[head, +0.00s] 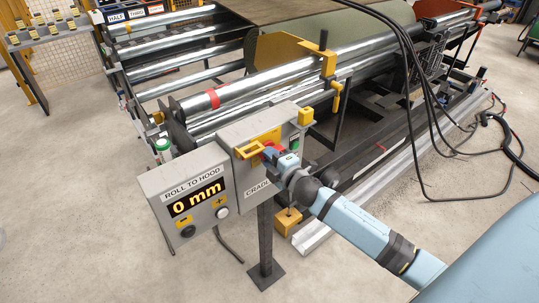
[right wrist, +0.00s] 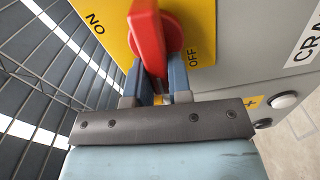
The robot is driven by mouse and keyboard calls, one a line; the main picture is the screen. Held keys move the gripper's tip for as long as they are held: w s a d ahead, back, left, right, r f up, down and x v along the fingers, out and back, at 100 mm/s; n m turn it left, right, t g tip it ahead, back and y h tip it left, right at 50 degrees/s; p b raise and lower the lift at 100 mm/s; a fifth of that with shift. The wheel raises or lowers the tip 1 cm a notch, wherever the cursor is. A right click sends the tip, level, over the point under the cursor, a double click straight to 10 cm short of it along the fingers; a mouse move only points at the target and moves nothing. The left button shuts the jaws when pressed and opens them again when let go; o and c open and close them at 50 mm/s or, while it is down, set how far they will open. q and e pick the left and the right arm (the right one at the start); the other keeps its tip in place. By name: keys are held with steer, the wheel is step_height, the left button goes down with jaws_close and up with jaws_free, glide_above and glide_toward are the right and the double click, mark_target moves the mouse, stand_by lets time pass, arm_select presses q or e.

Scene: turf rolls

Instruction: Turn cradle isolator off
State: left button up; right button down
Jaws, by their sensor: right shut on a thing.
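The cradle isolator is a red rotary handle (right wrist: 148,38) on a yellow plate (right wrist: 202,22), on the side of the grey CRADLE box (head: 240,130). In the right wrist view, "OFF" is printed to the right of the handle and the other label, at upper left, reads as ON turned over. The handle lies between the two labels, upright in that view. My right gripper (right wrist: 157,88) is shut on the handle, one blue finger on each side. In the head view the right gripper (head: 279,160) covers most of the handle. My left gripper is not in view.
The ROLL TO HOOD box (head: 178,187), its display showing "0 mm", stands left of the CRADLE box on a post (head: 265,240). Behind are metal rollers (head: 250,90) and a green turf roll (head: 350,35). Black cables (head: 425,110) hang at right.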

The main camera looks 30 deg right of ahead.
steer(key=shift+f+n, duration=0.15)
steer(key=shift+n, duration=0.75)
steer(key=c, duration=1)
jaws_free()
steer(key=shift+c, duration=0.2)
steer(key=s+d+b, duration=0.1)
steer(key=s+b, duration=0.1)
steer(key=s, duration=1.1)
steer(key=shift+s, duration=0.4)
